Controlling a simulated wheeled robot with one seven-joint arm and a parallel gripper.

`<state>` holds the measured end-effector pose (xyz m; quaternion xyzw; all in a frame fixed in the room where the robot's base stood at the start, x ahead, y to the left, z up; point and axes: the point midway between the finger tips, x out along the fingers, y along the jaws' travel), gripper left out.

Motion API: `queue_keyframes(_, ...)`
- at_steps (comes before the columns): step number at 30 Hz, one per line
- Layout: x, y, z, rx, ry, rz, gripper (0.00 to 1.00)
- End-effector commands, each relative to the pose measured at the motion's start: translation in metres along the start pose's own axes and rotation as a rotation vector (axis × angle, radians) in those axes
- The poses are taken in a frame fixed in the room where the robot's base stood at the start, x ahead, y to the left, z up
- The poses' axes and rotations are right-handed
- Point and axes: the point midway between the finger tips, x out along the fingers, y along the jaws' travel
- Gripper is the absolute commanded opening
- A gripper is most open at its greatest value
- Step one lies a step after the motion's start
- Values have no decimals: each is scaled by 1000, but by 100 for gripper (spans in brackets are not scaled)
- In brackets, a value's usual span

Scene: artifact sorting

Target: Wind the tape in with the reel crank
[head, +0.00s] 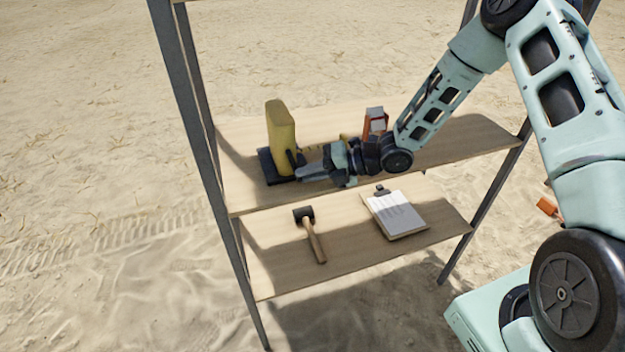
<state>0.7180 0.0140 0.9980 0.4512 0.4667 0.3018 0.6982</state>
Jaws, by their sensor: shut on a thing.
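The tape reel (281,138) is a yellow upright case on a dark base, standing at the left end of the upper shelf. Its crank (297,158) is a small dark part on the side of the case facing right, and my gripper partly hides it. My gripper (299,174) reaches in from the right, low beside the reel, with its fingers at the crank. It is shut on the crank, though the fingertips are small and the exact hold is hard to see. I cannot make out the tape itself clearly.
An orange and white box (375,121) stands behind my wrist on the upper shelf (470,140). The lower shelf (277,268) holds a mallet (314,240) and a clipboard (396,213). Metal posts (190,110) frame the shelves. Sand lies all around.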

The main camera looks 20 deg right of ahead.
Motion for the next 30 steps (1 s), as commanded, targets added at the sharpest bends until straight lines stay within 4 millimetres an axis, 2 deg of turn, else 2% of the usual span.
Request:
queue_keyframes(1,3,-6,-2,9,1,21,0)
queue_keyframes(11,6,-4,-3,43,0,101,0)
queue_keyframes(24,6,-2,-2,46,-1,107,0)
queue_keyframes(25,6,-2,-2,46,-1,107,21)
queue_keyframes(26,6,-2,-2,46,-1,107,29)
queue_keyframes(27,6,-2,-2,46,-1,107,34)
queue_keyframes(30,6,-2,-2,45,-1,107,34)
